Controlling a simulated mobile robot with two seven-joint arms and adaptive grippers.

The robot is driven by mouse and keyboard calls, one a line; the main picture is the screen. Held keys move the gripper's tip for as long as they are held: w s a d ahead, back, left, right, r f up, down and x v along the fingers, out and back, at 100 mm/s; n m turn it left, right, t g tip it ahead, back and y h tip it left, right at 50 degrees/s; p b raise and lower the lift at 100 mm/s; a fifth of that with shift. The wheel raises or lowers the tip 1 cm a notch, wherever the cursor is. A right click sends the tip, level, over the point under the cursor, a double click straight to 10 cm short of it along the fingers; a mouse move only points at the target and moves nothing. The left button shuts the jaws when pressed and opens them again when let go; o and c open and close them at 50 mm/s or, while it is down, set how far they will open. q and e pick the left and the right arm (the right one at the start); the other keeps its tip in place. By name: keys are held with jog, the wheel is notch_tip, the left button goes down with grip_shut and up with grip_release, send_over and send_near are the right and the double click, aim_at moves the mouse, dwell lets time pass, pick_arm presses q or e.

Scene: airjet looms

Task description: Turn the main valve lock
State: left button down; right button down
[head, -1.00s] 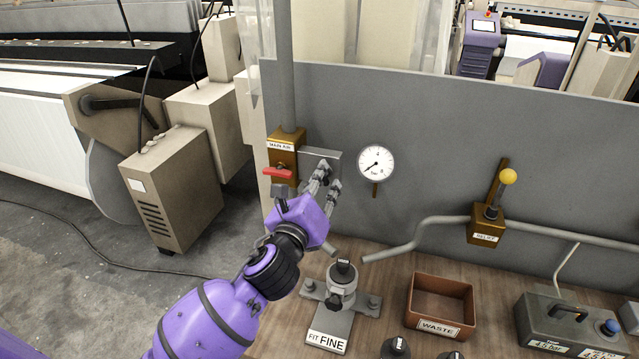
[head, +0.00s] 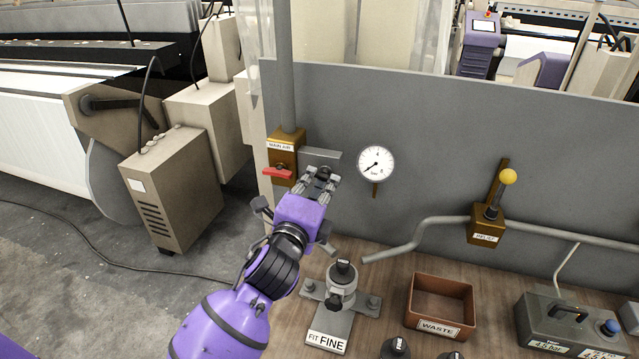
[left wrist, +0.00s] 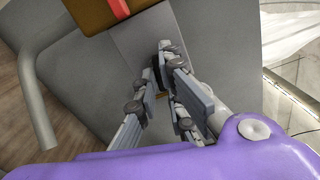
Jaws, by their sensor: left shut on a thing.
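The brass main air valve box (head: 285,148) with its red handle (head: 278,173) is on the grey panel at left. The red handle lies level. Right of it is a grey lock plate (head: 318,155) with a small dark lock knob (head: 324,172). My left gripper (head: 321,180) is at this plate, its fingers shut on the knob from both sides. In the left wrist view the dark knob (left wrist: 157,70) shows between the fingers (left wrist: 165,85), partly hidden by them. The red handle (left wrist: 119,8) is at the top there. My right gripper is not in view.
A pressure gauge (head: 376,163) is just right of my gripper. A relief valve (head: 487,222) with a yellow ball sits on a pipe at right.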

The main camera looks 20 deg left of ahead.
pick_arm(q)
jog(key=c, duration=2.2)
grip_release()
jog(key=shift+n, duration=0.5)
jog(key=o, duration=0.3)
jog(key=shift+o, duration=0.2)
jog(key=s, duration=0.6)
jog(key=shift+a, duration=0.1)
